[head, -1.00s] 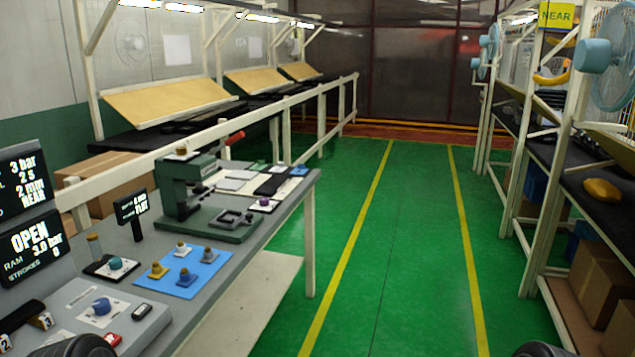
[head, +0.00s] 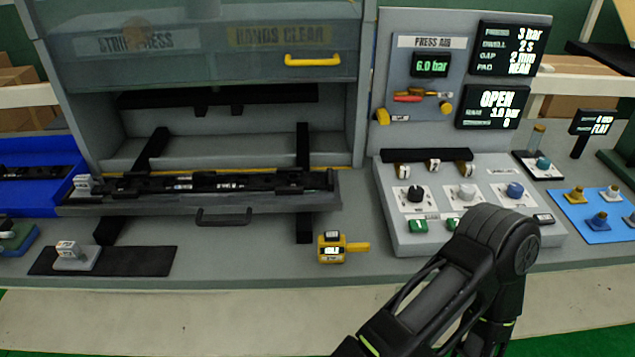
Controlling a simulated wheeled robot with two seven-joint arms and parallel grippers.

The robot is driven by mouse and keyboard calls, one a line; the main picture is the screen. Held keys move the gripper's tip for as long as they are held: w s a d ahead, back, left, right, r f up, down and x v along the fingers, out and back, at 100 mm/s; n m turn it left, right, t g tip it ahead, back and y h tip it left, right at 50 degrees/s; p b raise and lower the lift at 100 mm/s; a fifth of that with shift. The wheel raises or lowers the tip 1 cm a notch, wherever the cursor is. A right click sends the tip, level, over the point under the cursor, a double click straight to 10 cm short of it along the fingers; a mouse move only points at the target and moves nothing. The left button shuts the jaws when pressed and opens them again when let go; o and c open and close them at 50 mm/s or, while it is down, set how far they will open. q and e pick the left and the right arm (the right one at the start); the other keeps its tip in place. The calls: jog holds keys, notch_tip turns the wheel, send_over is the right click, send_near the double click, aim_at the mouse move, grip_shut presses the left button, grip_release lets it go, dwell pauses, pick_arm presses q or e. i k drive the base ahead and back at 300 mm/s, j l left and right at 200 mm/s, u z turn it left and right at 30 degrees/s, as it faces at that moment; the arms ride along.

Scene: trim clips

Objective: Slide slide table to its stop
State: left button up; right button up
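The slide table (head: 150,208) is a grey tray with a black front handle (head: 223,217). It sticks out in front of the grey press (head: 362,90) in the head view. A long dark trim part (head: 205,183) lies along it, with a small grey tagged block (head: 83,185) at its left end. Two dark rails run under it from the press bed. Neither gripper shows; only a bent black arm link of mine is at the lower right, and nothing touches the handle.
The press guard with a yellow handle (head: 312,61) is raised above the opening. A yellow gauge (head: 340,247) sits right of the table. The control box (head: 400,235) with knobs stands further right. A blue bin (head: 45,200) is at left, beside a black mat (head: 130,262).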

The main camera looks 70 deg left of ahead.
aim_at(284, 200)
jog(key=u, duration=3.15)
